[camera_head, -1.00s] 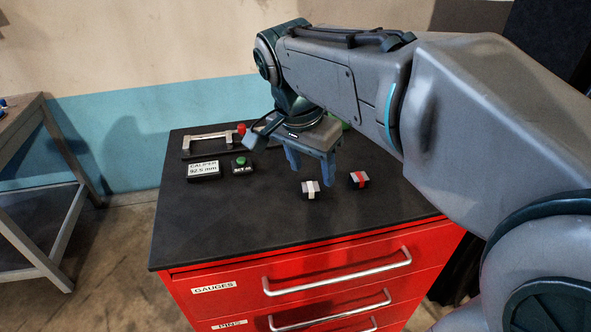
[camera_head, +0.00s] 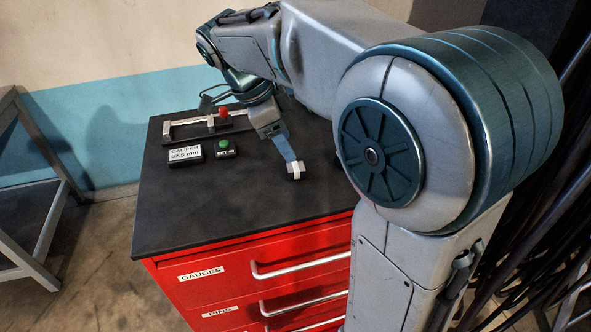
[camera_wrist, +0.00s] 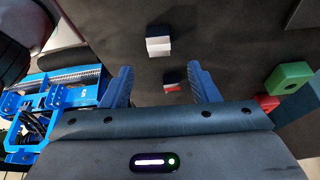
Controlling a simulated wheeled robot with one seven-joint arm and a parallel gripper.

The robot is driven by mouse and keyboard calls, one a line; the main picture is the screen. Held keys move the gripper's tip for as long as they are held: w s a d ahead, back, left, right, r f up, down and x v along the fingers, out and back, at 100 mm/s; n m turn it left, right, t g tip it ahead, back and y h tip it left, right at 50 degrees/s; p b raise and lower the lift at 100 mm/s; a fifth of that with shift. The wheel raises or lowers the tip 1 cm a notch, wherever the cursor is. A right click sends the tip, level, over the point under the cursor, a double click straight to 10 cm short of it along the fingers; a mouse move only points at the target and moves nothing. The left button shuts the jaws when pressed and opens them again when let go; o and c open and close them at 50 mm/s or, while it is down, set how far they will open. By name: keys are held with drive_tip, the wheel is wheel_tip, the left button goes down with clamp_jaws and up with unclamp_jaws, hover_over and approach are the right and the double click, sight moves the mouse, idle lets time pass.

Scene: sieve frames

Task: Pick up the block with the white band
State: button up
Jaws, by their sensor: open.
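The block with the white band (camera_head: 295,172) is small and dark and sits on the black cabinet top (camera_head: 190,215). In the wrist view it (camera_wrist: 158,46) lies above and between the fingertips. My gripper (camera_head: 290,159) is open, tilted down at this block, with its fingertips overlapping the block's upper edge in the head view. I cannot tell whether they touch. The wrist view shows both fingers (camera_wrist: 163,77) spread apart. A second dark block with a red band (camera_wrist: 171,80) shows between them in that view; my arm hides it in the head view.
A caliper display (camera_head: 185,154), a box with a green button (camera_head: 226,148) and a metal-handled fixture with a red knob (camera_head: 224,112) stand at the back left. A green block (camera_wrist: 289,78) shows right in the wrist view. The front left of the top is clear.

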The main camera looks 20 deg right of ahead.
sight(297, 166)
drive_tip(key=shift+a+p+x, duration=0.1)
drive_tip(key=shift+p+x, duration=0.2)
drive_tip(key=shift+x, duration=1.4)
drive_tip(key=shift+a+p+x, duration=0.15)
drive_tip(key=shift+p+x, duration=0.15)
drive_tip(key=shift+x, duration=1.4)
clamp_jaws()
